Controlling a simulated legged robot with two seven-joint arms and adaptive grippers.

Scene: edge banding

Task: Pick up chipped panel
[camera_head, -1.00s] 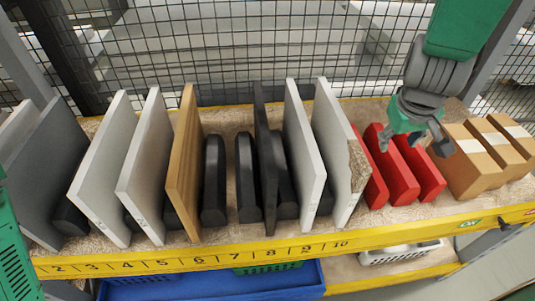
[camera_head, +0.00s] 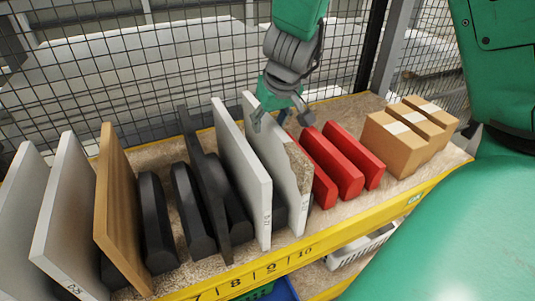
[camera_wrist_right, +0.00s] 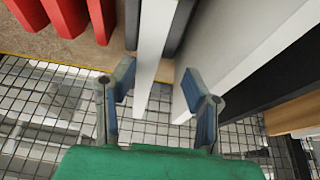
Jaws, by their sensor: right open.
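The chipped panel (camera_head: 268,145) is a white board standing on edge on the shelf, with a rough brown broken patch along its upper front edge. My right gripper (camera_head: 281,116) is open at the panel's upper part in the head view. In the right wrist view the white panel (camera_wrist_right: 156,40) runs between the two open fingers of the gripper (camera_wrist_right: 160,88), nearer the left finger. The fingers are not closed on it, and whether one touches is unclear. The chip is not clear in the wrist view. My left gripper is not in view.
A plain white panel (camera_head: 240,165) stands close left of it, then dark, wooden and other light panels. Red blocks (camera_head: 330,160) stand close right, then cardboard boxes (camera_head: 395,145). A wire mesh fence (camera_head: 120,75) is behind. A numbered yellow rail (camera_head: 330,240) edges the shelf.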

